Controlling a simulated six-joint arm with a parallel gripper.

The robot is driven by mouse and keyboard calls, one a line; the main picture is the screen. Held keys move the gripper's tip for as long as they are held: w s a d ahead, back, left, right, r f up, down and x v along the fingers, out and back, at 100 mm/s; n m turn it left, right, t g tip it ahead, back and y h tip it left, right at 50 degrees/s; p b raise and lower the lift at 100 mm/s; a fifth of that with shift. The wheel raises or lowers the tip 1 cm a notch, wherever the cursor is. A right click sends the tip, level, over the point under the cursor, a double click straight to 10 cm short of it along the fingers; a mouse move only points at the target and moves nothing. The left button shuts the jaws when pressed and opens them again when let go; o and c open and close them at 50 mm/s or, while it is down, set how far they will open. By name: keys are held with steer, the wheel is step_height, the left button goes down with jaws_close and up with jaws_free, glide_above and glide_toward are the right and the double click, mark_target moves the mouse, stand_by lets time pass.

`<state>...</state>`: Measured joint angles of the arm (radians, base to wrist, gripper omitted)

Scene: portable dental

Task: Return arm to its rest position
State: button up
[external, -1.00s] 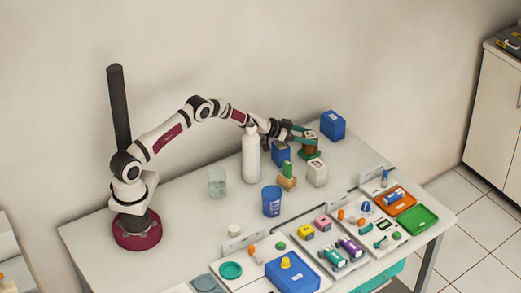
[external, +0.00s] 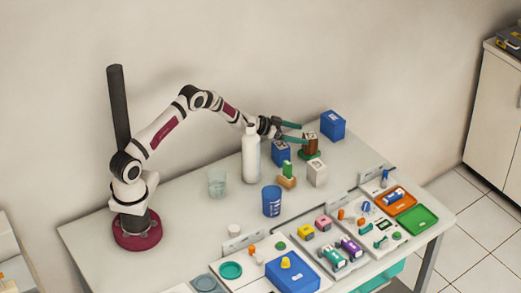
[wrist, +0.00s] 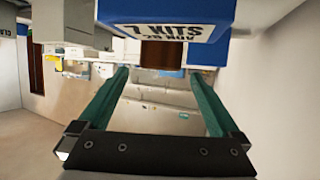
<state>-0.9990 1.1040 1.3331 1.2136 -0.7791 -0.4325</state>
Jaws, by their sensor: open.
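My gripper (external: 301,132) is open and empty, with its two green fingers spread, at the back of the table in the external view. A brown bottle (external: 310,144) with a pale top stands upright on a green base (external: 311,156), just right of the fingertips. In the wrist view my gripper (wrist: 160,73) has nothing between its fingers. The brown bottle (wrist: 161,54) shows beyond the fingertips, partly hidden by a blue box (wrist: 180,12) with a "7 KITS" label.
A tall white bottle (external: 251,155) stands close under my wrist. A blue box (external: 281,153), a white box (external: 317,173) and another blue box (external: 333,126) surround the brown bottle. A clear cup (external: 217,183) and blue cup (external: 271,201) stand nearer. Trays fill the front.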

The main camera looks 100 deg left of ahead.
steer(key=v, duration=0.3)
steer(key=shift+s+d, duration=0.1)
steer(key=shift+s, duration=0.05)
steer(key=w+d+r+m+g+y, duration=0.1)
steer(key=w+d+r, duration=0.15)
steer(key=r, duration=0.45)
steer(key=w+d+r+m+y, duration=0.1)
steer(key=w+d+r+m, duration=0.1)
steer(key=w+r, duration=0.35)
steer(key=s+d+r+g, duration=0.2)
steer(key=s+d+r, duration=0.1)
steer(key=d, duration=0.5)
steer(key=s+d+m+g+h, duration=0.1)
steer(key=s+d+g+h, duration=0.15)
steer(key=s+d, duration=0.7)
steer(key=s+d+m+g+h, duration=0.1)
steer(key=s+d+m+g, duration=0.15)
steer(key=s+d, duration=0.65)
steer(key=s+d+f+m+g+h, duration=0.1)
steer(key=s+d+f+m+g, duration=0.2)
steer(key=s+d, duration=0.9)
steer(key=s+g, duration=0.1)
steer(key=s, duration=0.1)
steer(key=shift+s+d, duration=0.3)
steer(key=shift+d, duration=0.05)
